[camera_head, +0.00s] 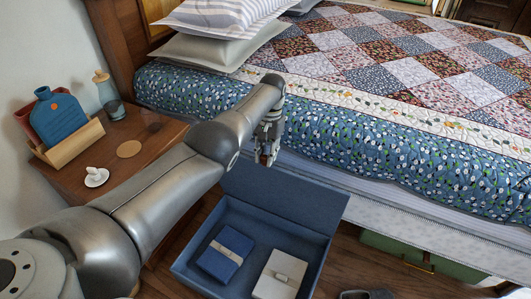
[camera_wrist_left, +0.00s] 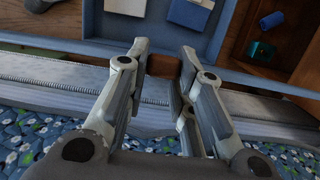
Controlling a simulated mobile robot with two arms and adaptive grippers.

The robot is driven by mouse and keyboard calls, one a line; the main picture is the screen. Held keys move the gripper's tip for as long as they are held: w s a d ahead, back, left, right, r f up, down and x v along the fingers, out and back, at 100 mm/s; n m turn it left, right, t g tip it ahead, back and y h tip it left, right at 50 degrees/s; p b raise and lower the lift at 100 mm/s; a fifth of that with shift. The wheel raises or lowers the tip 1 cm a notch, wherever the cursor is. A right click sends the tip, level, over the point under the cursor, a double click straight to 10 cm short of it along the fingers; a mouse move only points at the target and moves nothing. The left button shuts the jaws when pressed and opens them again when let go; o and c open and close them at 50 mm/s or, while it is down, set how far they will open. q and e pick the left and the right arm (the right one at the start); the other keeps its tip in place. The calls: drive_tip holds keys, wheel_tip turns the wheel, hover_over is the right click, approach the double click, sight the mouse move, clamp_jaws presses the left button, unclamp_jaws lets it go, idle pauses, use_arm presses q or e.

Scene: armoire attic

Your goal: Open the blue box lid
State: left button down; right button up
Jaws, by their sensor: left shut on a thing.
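The blue box (camera_head: 190,270) stands on the floor beside the bed. Its lid (camera_head: 280,205) is raised, tilted up on the bed side, and the inside shows. In it lie a small blue box with a pale band (camera_head: 226,254) and a pale grey box (camera_head: 279,276). My left gripper (camera_head: 267,154) is at the lid's upper edge, close to the bed's side. In the left wrist view, its fingers (camera_wrist_left: 163,60) are shut on a brown tab (camera_wrist_left: 160,66) at the edge of the blue lid (camera_wrist_left: 110,28). My right gripper is not in view.
The bed with a floral quilt (camera_head: 400,140) stands right behind the lid. A green case (camera_head: 420,258) lies under the bed. A dark shoe (camera_head: 366,294) is at the bottom.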

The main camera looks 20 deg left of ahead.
use_arm(q)
drive_tip(key=shift+w, duration=0.2)
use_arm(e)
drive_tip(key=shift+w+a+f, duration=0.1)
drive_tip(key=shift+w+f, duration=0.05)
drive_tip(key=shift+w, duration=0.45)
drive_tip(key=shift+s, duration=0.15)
use_arm(q)
drive_tip(key=c, duration=1.2)
unclamp_jaws()
drive_tip(key=shift+c, duration=0.2)
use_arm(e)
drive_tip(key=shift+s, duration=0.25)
use_arm(q)
drive_tip(key=shift+r, duration=0.1)
wheel_tip(320, 180, up, 7)
drive_tip(key=w, duration=0.1)
drive_tip(key=shift+w, duration=0.15)
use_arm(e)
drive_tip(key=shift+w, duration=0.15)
